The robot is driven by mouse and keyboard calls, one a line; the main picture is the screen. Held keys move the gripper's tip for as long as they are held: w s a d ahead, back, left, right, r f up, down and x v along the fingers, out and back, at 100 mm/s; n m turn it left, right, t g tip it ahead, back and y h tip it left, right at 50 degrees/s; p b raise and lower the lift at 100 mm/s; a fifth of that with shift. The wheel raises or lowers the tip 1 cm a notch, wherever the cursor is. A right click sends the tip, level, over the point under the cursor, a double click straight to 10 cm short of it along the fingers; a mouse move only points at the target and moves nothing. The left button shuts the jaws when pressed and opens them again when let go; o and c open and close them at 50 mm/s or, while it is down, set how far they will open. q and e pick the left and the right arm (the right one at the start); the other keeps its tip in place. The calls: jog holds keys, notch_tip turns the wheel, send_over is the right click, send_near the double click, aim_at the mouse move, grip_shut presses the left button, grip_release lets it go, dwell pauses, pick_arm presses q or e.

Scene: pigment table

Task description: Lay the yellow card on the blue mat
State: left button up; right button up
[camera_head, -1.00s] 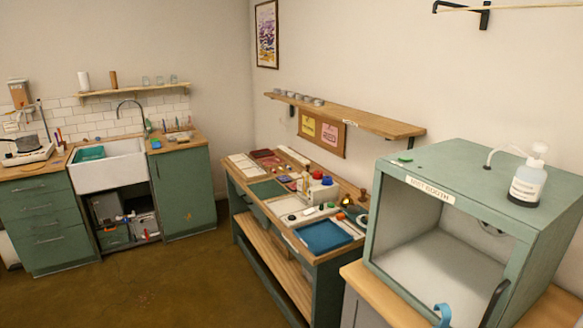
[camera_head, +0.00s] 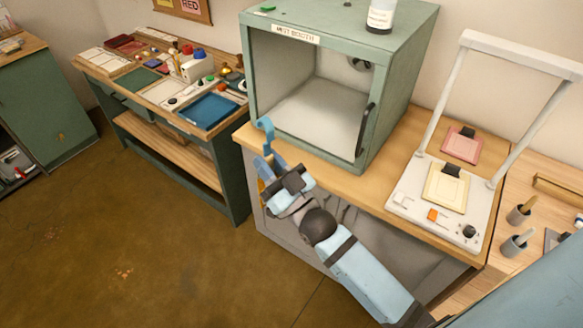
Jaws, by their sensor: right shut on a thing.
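My right gripper (camera_head: 268,143) is in front of the booth, over the front edge of the wooden counter. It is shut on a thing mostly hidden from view. A narrow yellow patch (camera_head: 262,186) shows beside it; I cannot tell whether this is a card. A pale yellow card (camera_head: 445,192) with a black tab lies on the white base of a stand at the right. The blue mat (camera_head: 213,109) lies bare on the front right of the pigment table, left of and apart from the gripper. My left gripper is not in view.
The green mist booth (camera_head: 402,95) stands close behind the gripper. The white stand (camera_head: 405,207) has an upright frame, with a pink card (camera_head: 462,149) behind its base. Bottles and small pigment items crowd the table behind the blue mat. Floor (camera_head: 130,240) is clear at left.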

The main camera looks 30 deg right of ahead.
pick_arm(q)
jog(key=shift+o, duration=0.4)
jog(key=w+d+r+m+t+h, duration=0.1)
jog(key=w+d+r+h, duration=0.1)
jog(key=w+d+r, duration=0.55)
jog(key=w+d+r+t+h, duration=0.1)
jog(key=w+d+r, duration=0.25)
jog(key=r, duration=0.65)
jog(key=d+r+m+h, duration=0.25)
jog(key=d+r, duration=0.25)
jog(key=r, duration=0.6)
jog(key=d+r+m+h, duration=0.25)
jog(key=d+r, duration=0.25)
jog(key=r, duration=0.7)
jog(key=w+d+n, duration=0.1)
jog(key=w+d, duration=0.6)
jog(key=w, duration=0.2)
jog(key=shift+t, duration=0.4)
pick_arm(e)
jog(key=w+a+r+n+g+y, duration=0.3)
jog(key=a+r+n+g+y, duration=0.1)
jog(key=a+r+y, duration=0.3)
jog(key=a+y, duration=0.1)
jog(key=a, duration=0.1)
jog(key=shift+a+r+n+g, duration=0.2)
jog(key=shift+a+n+g, duration=0.1)
jog(key=shift+a+n, duration=0.1)
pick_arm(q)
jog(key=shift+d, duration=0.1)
